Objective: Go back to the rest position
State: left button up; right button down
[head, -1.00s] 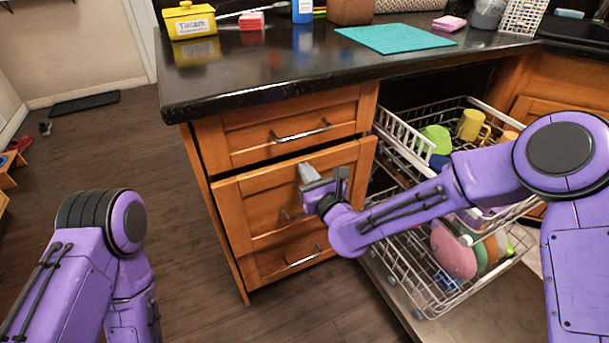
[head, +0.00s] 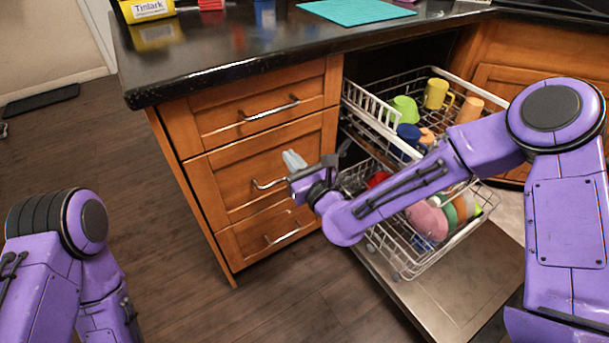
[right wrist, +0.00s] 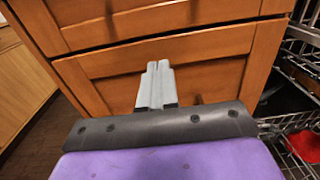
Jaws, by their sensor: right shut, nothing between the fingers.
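My right gripper (head: 294,161) is shut and empty in front of the wooden drawers in the head view. Its grey fingers (right wrist: 156,85) lie together in the right wrist view, pointing at a drawer front. My right arm reaches in from the right, across the front of the open dishwasher. My left arm (head: 70,240) is at the lower left of the head view, and its gripper is out of view. The middle drawer (head: 235,180) looks closed, and its handle (head: 268,184) is just left of the right gripper.
The open dishwasher has an upper rack (head: 385,112) with cups and a lower rack (head: 405,262) with plates, both pulled out. Its door (head: 455,290) lies low in front. The dark counter (head: 230,60) juts out above the drawers.

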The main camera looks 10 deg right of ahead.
jog(key=s+d+f+n+g+h, duration=0.2)
jog(key=s+d+f+n+g, duration=0.2)
jog(key=s+f+n, duration=0.45)
jog(key=s+d+f+n+g+h, duration=0.25)
jog(key=s+d+f+n, duration=0.3)
jog(key=f+n, duration=0.45)
jog(key=s+d+f+n+g+h, duration=0.25)
jog(key=s+d+f, duration=0.35)
jog(key=s, duration=0.3)
jog(key=s+d+f+n+g+h, duration=0.2)
jog(key=s+d+f+n+g, duration=0.2)
jog(key=s+d+f, duration=0.4)
jog(key=s+a+r+p, duration=0.1)
jog(key=s+r+p, duration=0.2)
jog(key=r+p, duration=1.5)
jog(key=shift+a+r+g+h, duration=0.15)
jog(key=shift+r+g+h, duration=0.2)
jog(key=shift+r, duration=0.45)
